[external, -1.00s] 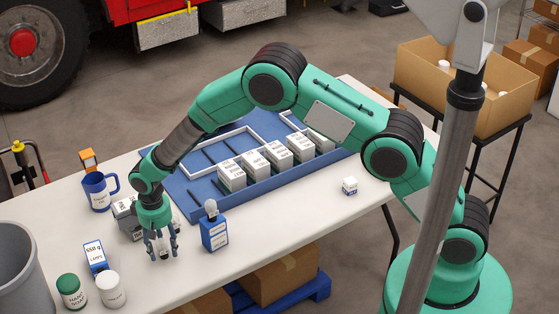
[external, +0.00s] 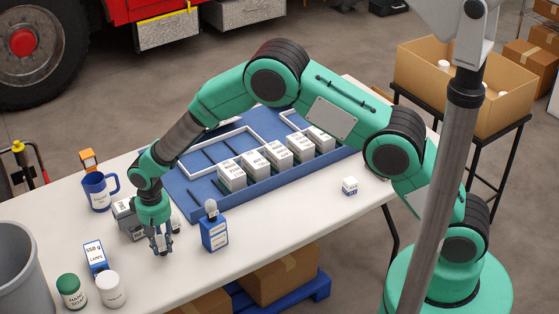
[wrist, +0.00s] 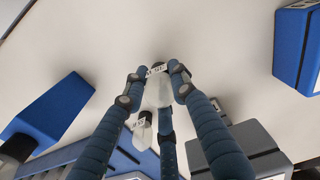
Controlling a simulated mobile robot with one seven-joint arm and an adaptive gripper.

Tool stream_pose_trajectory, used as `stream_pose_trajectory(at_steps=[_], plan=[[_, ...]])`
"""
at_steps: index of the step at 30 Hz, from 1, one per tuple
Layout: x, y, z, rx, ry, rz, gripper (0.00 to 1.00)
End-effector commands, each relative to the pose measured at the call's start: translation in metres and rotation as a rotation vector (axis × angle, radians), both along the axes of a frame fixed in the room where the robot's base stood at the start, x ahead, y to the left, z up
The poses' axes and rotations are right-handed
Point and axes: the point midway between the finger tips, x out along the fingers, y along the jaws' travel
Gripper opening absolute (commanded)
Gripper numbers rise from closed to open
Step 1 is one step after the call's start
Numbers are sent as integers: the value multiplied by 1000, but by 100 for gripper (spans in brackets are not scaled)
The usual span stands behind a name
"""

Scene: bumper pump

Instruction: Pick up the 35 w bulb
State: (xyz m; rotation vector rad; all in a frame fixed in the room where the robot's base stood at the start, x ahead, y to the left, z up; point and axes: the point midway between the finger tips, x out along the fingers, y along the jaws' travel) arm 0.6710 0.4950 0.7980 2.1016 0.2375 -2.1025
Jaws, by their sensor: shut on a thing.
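My gripper (external: 162,250) has three fingers and points down at the white table, left of a blue bottle-like box with a pale round top (external: 215,230). In the wrist view the fingers (wrist: 157,72) are closed around a small pale, translucent bulb (wrist: 157,92) with a white label at its end. The label is too small to read, so I cannot confirm 35 W. A second pale, labelled piece (wrist: 140,130) shows between the fingers; I cannot tell whether it is separate. The fingers hide much of the bulb in the external view.
Grey boxes (external: 127,215) stand close behind my gripper. A blue tray (external: 262,197) with white boxes lies beyond. A blue mug (external: 97,192), a lamps box (external: 95,257), two jars (external: 71,291) and a grey bin (external: 22,265) are left.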

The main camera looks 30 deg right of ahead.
Motion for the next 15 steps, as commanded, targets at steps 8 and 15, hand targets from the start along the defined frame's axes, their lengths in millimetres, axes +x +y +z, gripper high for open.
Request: stream_pose_trajectory(at_steps=[8, 15], plan=[[-16, -12, 23, 0, 1, 0, 4], [-50, -37, 27, 0, 1, 0, 4]])
